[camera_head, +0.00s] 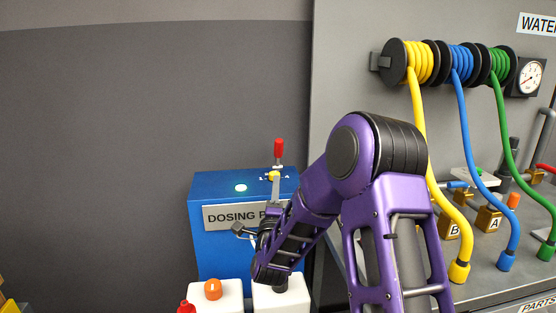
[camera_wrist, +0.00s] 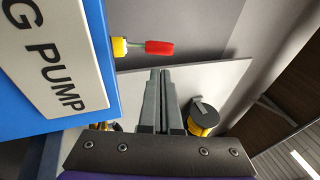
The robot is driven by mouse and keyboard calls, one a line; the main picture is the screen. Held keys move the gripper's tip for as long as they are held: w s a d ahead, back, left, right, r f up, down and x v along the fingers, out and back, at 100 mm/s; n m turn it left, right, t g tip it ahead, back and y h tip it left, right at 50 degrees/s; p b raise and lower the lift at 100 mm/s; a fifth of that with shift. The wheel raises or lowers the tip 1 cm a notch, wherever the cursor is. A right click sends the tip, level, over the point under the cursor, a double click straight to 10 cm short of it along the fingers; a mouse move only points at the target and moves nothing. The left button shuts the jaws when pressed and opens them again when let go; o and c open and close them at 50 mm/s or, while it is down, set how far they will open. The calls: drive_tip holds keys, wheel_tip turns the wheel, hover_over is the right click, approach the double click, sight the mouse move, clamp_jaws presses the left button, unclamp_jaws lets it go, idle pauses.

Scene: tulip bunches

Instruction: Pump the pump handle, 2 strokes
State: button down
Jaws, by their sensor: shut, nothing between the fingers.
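The blue dosing pump (camera_head: 210,247) stands at centre, with a "DOSING PUMP" label partly hidden by my arm. Its pump handle (camera_head: 278,148) has a red grip standing up above a yellow piece at the box top. In the wrist view the red grip (camera_wrist: 160,47) points right from the yellow piece, beside the blue box. My gripper (camera_wrist: 160,75) is shut and empty; its fingertips are just below the red grip in that view, with a small gap visible. In the head view my gripper (camera_head: 274,188) is in front of the pump's upper right, below the handle.
White containers, one with an orange cap (camera_head: 212,289), stand below. At right are a yellow hose (camera_head: 418,110), blue hose (camera_head: 463,110), green hose (camera_head: 505,110) and a gauge (camera_head: 530,76). The wall left of the pump is clear.

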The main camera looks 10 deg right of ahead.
sight(279, 151)
drive_tip(key=x, duration=1)
drive_tip(key=shift+w, duration=0.35)
drive_tip(key=shift+r, duration=0.15)
